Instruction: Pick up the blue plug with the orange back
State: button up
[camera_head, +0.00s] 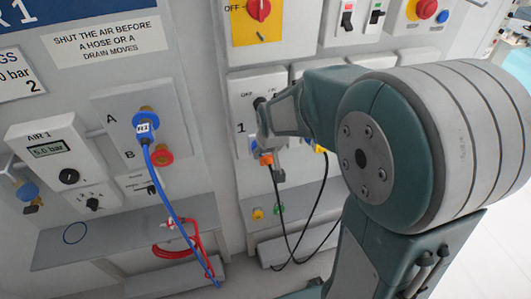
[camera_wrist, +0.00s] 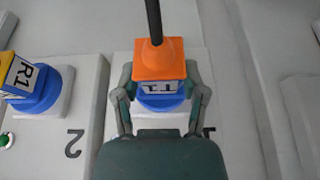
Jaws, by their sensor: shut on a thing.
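The blue plug with the orange back (camera_wrist: 159,62) is in the middle of the wrist view. Its orange back faces the camera, a black cable runs from it, and a label shows upside down below the orange. In the head view its orange back (camera_head: 266,159) shows under my gripper (camera_head: 264,128), in front of the lower panel marked 1. In the wrist view my gripper (camera_wrist: 159,101) has one finger on each side of the plug and is shut on it. The plug's front is hidden, so I cannot tell whether it is seated in a socket.
A blue plug with a yellow back (camera_wrist: 18,72), labelled R1, sits on the adjacent panel marked 2. A blue-collared hose (camera_head: 145,129) is on port A at left, above a red fitting (camera_head: 161,156). Black cables hang below my gripper.

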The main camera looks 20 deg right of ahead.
jog(key=shift+s+r, duration=0.1)
jog(key=shift+s+r, duration=0.2)
jog(key=shift+r, duration=0.05)
jog(key=s+r, duration=0.2)
jog(key=s, duration=0.2)
jog(key=s+r, duration=0.3)
jog(key=s, duration=0.2)
jog(key=s+r, duration=0.2)
jog(key=s, duration=0.2)
jog(key=shift+s+r, duration=0.15)
jog(key=shift+s, duration=0.1)
grip_shut()
jog(key=shift+o, duration=1.9)
grip_release()
grip_shut()
jog(key=shift+s, duration=1.5)
